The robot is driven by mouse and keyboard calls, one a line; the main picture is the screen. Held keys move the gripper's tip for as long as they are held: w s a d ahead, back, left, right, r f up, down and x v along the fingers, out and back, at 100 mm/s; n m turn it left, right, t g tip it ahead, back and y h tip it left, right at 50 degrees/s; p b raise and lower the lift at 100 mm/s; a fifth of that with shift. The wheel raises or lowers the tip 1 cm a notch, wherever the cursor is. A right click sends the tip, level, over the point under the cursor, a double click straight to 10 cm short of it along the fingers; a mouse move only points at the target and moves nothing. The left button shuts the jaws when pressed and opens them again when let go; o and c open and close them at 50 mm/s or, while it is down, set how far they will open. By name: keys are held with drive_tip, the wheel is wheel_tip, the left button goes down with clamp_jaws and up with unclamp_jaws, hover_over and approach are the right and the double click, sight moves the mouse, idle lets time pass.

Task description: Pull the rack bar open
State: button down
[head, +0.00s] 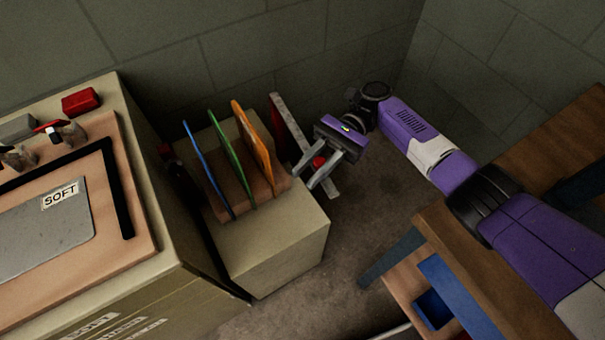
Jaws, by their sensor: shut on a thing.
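The rack bar (291,122) is a grey metal strip with a red part, running diagonally at the right end of the rack. The rack holds upright blue (207,170), green (232,155) and orange (256,148) panels. The bar's lower end shows below my gripper (304,178). My gripper is shut on the bar at its red knob (318,162), which shows between the fingers. The exact finger contact and the middle of the bar are partly hidden by the gripper.
The rack stands on a beige cabinet (275,255). A larger bench (150,285) at left carries a grey plate (45,235) marked SOFT. A wooden table (440,240) with a blue tray (440,275) is at lower right. Block walls close off the back; bare floor lies between.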

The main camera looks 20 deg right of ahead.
drive_tip(key=shift+w+d+r, duration=0.15)
drive_tip(key=shift+w+d, duration=0.05)
drive_tip(key=shift+d, duration=0.4)
drive_tip(key=c, duration=1.2)
unclamp_jaws()
drive_tip(key=shift+c, duration=0.2)
drive_tip(key=shift+s+b, duration=0.1)
drive_tip(key=shift+b, duration=0.2)
